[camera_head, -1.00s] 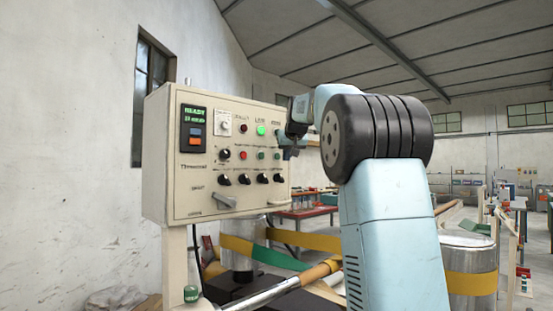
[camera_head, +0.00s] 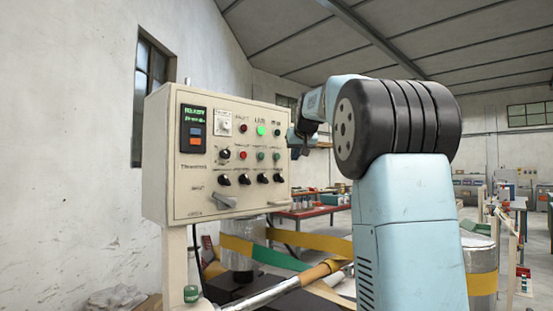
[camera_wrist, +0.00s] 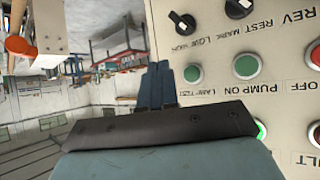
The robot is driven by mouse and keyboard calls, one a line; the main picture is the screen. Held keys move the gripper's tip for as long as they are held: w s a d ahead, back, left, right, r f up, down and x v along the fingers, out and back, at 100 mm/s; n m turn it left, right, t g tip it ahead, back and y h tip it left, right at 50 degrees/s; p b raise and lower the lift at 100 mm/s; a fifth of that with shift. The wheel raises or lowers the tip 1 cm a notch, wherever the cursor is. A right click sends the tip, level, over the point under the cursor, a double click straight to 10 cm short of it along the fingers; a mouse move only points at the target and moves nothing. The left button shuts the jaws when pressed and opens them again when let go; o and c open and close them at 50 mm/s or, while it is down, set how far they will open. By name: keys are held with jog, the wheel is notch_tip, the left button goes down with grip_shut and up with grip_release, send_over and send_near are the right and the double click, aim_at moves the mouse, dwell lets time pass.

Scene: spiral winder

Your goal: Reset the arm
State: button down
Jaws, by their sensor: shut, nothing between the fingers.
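My gripper (camera_head: 297,150) is just right of the beige control panel (camera_head: 235,200) in the head view. In the wrist view its blue fingers (camera_wrist: 157,85) are together and empty, pointing up the picture along the panel's edge. A green light (camera_head: 261,131) glows on the panel, and a small display (camera_head: 194,114) shows green text. I cannot tell whether the fingers touch the panel.
Yellow and green bands (camera_head: 308,240) and a metal roller with an orange part (camera_head: 322,270) lie below the arm. A red table (camera_head: 307,213) stands behind. A white wall (camera_head: 70,150) is on the left. Open air surrounds my arm on the right.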

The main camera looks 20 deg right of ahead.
dwell(0.3)
jog(key=s+a+f+g, duration=0.1)
jog(key=s+a+f, duration=0.3)
jog(key=s, duration=0.3)
jog(key=s+a+f+g+y, duration=0.1)
jog(key=s+a+f, duration=0.35)
jog(key=s, duration=0.35)
jog(key=s+a+f+g, duration=0.1)
jog(key=s+a+f, duration=0.35)
jog(key=s, duration=0.25)
jog(key=s+a+f+g, duration=0.1)
jog(key=s+a+f, duration=0.1)
jog(key=s+f, duration=0.7)
jog(key=s+a+f+n+g, duration=0.1)
jog(key=s+a+f, duration=0.1)
jog(key=s+f, duration=0.8)
jog(key=shift+s+a+n+y, duration=0.3)
jog(key=shift+s+a, duration=0.05)
jog(key=shift+s, duration=0.15)
